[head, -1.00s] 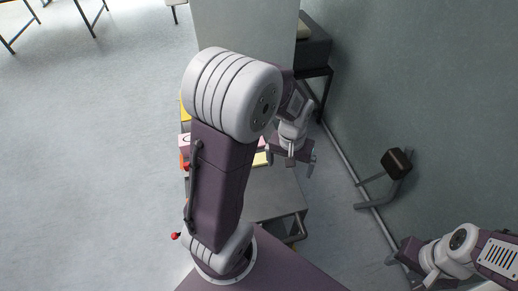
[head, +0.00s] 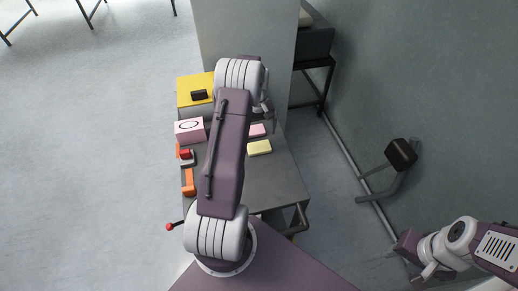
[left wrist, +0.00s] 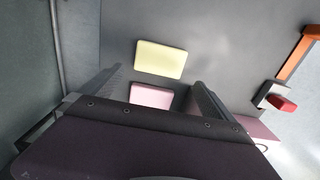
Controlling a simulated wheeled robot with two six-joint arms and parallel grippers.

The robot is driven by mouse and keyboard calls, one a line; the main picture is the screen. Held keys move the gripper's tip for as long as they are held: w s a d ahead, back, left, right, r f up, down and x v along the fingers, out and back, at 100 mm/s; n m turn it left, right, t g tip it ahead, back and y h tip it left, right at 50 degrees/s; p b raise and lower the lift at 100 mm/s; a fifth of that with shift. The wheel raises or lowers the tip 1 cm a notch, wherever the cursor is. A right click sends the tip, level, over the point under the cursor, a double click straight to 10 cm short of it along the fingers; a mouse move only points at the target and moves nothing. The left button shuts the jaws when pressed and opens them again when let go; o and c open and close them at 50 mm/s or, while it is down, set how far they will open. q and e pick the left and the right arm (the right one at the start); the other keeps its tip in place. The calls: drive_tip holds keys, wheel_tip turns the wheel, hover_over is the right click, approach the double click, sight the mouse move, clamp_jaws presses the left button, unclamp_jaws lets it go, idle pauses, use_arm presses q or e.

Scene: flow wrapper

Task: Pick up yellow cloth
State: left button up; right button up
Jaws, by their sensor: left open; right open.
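The yellow cloth (head: 259,147) is a flat, pale yellow folded rectangle on the grey table (head: 282,180). It also shows in the left wrist view (left wrist: 161,59), with nothing on it. A similar pink cloth (head: 257,131) lies just beyond it in the head view; in the left wrist view the pink cloth (left wrist: 152,97) lies between my fingers' outlines. My left gripper (head: 268,112) is open and empty above the table, partly hidden behind its own arm. My right gripper (head: 408,262) is at the lower right, away from the table, open.
A pink box (head: 189,131), a yellow block (head: 195,85) with a black item (head: 199,95), and orange parts (head: 188,181) line the table's left side. A tall grey panel (head: 247,32) stands behind. A wall bracket (head: 402,155) is at right. The table's right front is clear.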

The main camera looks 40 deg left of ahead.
sight(259, 146)
use_arm(q)
wheel_tip(259, 146, down, 3)
drive_tip(key=f, duration=0.2)
drive_tip(key=d+f+p, duration=0.1)
drive_tip(key=f, duration=0.1)
drive_tip(key=shift+s, duration=0.3)
drive_tip(key=shift+w+a+f, duration=0.1)
drive_tip(key=shift+f, duration=0.3)
drive_tip(key=c, duration=1.1)
drive_tip(key=shift+o, duration=0.2)
drive_tip(key=shift+r, duration=0.15)
drive_tip(key=shift+r, duration=0.25)
drive_tip(key=r, duration=0.2)
drive_tip(key=s+r, duration=0.1)
drive_tip(key=r, duration=0.1)
drive_tip(key=shift+s+b, duration=0.1)
drive_tip(key=shift+b, duration=0.25)
drive_tip(key=s+r, duration=0.6)
drive_tip(key=s, duration=0.4)
drive_tip(key=shift+s+d+r+b, duration=0.15)
drive_tip(key=shift+s+d+b, duration=0.1)
drive_tip(key=shift+b, duration=0.15)
